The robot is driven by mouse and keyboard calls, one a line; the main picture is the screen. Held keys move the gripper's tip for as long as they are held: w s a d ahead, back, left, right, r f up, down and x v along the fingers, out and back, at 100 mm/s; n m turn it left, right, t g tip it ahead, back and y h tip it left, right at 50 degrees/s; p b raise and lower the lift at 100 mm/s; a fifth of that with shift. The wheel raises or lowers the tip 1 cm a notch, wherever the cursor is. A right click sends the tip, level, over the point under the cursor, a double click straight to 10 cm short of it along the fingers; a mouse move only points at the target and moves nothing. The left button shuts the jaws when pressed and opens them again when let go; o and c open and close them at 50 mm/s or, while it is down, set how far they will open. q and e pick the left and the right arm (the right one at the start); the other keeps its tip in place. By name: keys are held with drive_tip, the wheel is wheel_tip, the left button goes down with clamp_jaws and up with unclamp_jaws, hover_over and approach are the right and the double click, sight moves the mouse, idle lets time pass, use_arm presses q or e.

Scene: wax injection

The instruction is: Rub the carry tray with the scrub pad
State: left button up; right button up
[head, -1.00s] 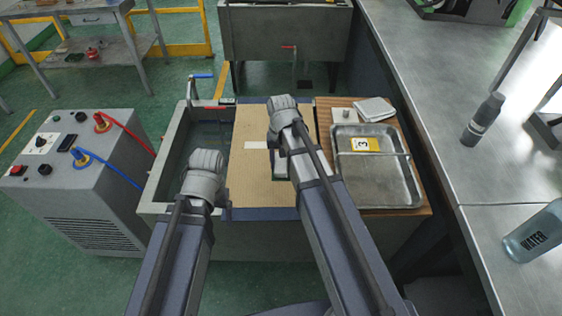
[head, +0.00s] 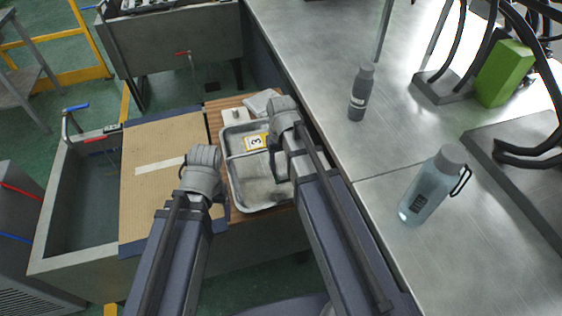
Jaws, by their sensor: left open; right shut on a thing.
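The carry tray (head: 240,207), a shallow grey metal tray with a bar across it and a yellow label reading 3, lies on a wooden board right of the brown panel. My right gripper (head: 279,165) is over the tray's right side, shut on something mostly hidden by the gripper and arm. The scrub pad cannot be made out now; a dark green edge showed under this gripper earlier. Whether it touches the tray cannot be told. My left gripper (head: 201,180) is open over the panel's right edge, left of the tray; its fingers are mostly hidden.
A folded grey cloth (head: 262,101) and a small white block (head: 235,116) lie behind the tray. The brown panel (head: 150,190) covers part of a grey tank (head: 50,235). The metal bench on the right bears a dark bottle (head: 360,92) and a water bottle (head: 430,187).

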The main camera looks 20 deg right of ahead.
drive_tip(key=shift+d, duration=0.45)
wheel_tip(320, 180, down, 7)
drive_tip(key=b, duration=0.7)
drive_tip(key=shift+f, duration=0.15)
drive_tip(key=shift+f+b, duration=0.4)
drive_tip(key=shift+b, duration=0.15)
use_arm(q)
drive_tip(key=f, duration=0.5)
drive_tip(key=w+f, duration=0.1)
drive_tip(key=f, duration=0.1)
drive_tip(key=shift+d+f+p, duration=0.2)
drive_tip(key=shift+d+p, duration=0.1)
drive_tip(key=shift+p, duration=0.05)
use_arm(e)
drive_tip(key=shift+w+a+r, duration=0.1)
drive_tip(key=shift+w+r, duration=0.1)
drive_tip(key=shift+w, duration=0.45)
drive_tip(key=shift+w+r, duration=0.15)
drive_tip(key=shift+w, duration=0.95)
drive_tip(key=s, duration=0.3)
drive_tip(key=shift+s, duration=0.25)
wheel_tip(320, 180, up, 8)
drive_tip(key=p, duration=0.7)
drive_tip(key=shift+f+p, duration=0.25)
drive_tip(key=shift+p, duration=0.05)
use_arm(q)
wheel_tip(320, 180, up, 8)
drive_tip(key=shift+s+f, duration=0.25)
drive_tip(key=shift+s, duration=0.15)
